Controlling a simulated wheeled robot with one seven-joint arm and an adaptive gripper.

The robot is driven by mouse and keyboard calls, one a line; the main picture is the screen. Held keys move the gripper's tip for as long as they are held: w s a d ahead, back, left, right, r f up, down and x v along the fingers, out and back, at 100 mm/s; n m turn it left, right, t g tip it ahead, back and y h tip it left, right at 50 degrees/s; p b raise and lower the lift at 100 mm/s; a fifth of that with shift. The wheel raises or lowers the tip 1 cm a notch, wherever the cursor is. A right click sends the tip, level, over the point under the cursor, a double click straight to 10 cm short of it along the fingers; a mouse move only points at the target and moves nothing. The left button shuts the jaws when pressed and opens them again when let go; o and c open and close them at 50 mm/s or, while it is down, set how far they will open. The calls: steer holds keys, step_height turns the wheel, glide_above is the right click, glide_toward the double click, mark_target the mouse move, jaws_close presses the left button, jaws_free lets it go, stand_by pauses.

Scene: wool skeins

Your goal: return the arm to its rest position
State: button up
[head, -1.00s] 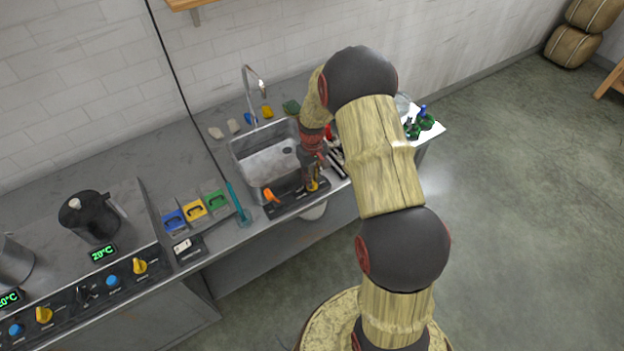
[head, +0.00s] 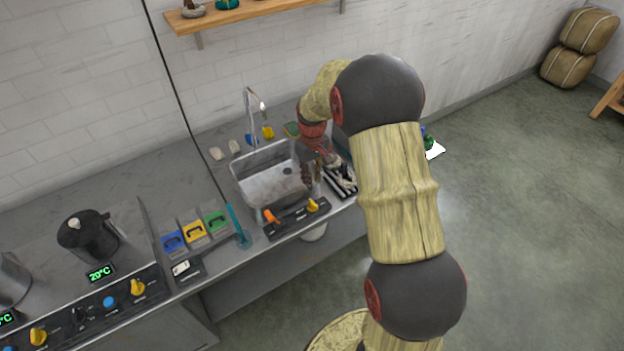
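My arm reaches up from the lower right and bends down toward the counter. My gripper (head: 312,178) hangs at the right side of the sink (head: 262,188), above the control strip and apart from the counter as far as I can see. It is small and dark in this view, and whether its fingers are open or shut does not show clearly. I see no object clearly held in it. My arm hides part of the counter's right end.
A faucet (head: 250,115) stands behind the sink. A control strip (head: 290,220) with orange and yellow knobs lies in front of it. A dark rack (head: 341,180) is right of my gripper. Coloured bins (head: 195,231), a teal tool (head: 238,226) and a black pot (head: 85,236) are left. A shelf (head: 250,13) hangs above.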

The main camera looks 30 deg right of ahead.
stand_by(0.3)
steer(key=s+a+r+t+b, duration=0.1)
steer(key=s+a+r+t, duration=0.1)
steer(key=s+a+r, duration=0.3)
steer(key=s+a+r+t+b, duration=0.1)
steer(key=s+a+r, duration=0.5)
steer(key=s+r, duration=0.3)
steer(key=s+a+r+t+b, duration=0.1)
steer(key=s+a+r, duration=0.4)
steer(key=s, duration=0.9)
step_height(320, 180, up, 3)
steer(key=shift+a+m+t, duration=0.3)
steer(key=shift+a+t, duration=0.1)
steer(key=shift+t, duration=0.4)
steer(key=shift+o, duration=0.2)
steer(key=shift+w, duration=0.1)
